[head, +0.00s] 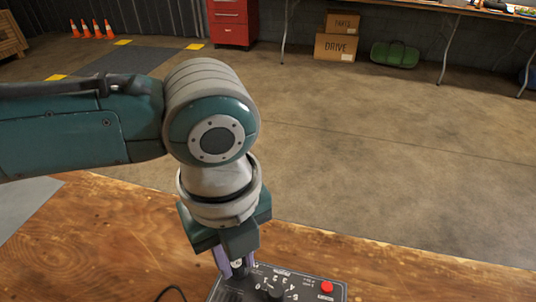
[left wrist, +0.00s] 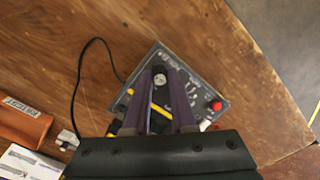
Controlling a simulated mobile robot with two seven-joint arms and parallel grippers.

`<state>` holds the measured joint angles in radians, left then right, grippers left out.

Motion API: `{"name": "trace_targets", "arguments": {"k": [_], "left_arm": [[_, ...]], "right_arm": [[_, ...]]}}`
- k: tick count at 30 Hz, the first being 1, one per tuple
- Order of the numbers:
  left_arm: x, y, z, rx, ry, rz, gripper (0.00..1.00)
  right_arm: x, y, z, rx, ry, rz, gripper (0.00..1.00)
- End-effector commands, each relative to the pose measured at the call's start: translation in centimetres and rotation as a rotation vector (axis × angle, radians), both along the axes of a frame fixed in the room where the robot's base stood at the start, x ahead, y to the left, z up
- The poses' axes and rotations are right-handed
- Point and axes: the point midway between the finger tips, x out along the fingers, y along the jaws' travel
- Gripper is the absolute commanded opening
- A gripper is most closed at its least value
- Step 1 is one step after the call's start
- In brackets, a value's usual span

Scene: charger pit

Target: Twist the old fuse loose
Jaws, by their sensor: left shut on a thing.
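The dark charger box (head: 318,283) sits on the wooden bench at the bottom of the head view, its printed panel facing up. It also shows in the left wrist view (left wrist: 205,82). My left gripper (head: 238,270) points down over the box's left part. In the left wrist view its purple fingers (left wrist: 161,82) are closed around a small round, light-topped part, seemingly the fuse cap (left wrist: 160,74). Whether it has turned or lifted cannot be told. The fuse body is hidden. My right gripper is in neither view.
The box has a red button (head: 326,287) and a dark knob (head: 276,295). A black cable (left wrist: 77,83) runs from it. An orange case (left wrist: 22,122) and a white box (left wrist: 30,163) lie at left in the wrist view. The bench's far side is clear.

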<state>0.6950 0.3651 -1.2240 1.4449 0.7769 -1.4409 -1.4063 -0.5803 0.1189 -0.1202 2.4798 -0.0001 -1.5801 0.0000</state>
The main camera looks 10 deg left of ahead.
Motion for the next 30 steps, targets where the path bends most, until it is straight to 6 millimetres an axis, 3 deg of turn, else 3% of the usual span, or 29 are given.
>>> {"name": "trace_targets", "arguments": {"k": [12, 23, 30], "left_arm": [[-0.1, 0.0, 0.1, 0.001, 0.002, 0.189, 0.0], [0.0, 0.0, 0.0, 0.001, 0.001, 0.207, 0.0], [-0.1, 0.0, 0.2, 0.001, 0.003, 0.341, 0.0]], "right_arm": [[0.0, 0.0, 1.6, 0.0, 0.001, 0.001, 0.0], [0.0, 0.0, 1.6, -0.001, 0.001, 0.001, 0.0], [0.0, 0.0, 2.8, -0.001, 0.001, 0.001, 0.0]]}}
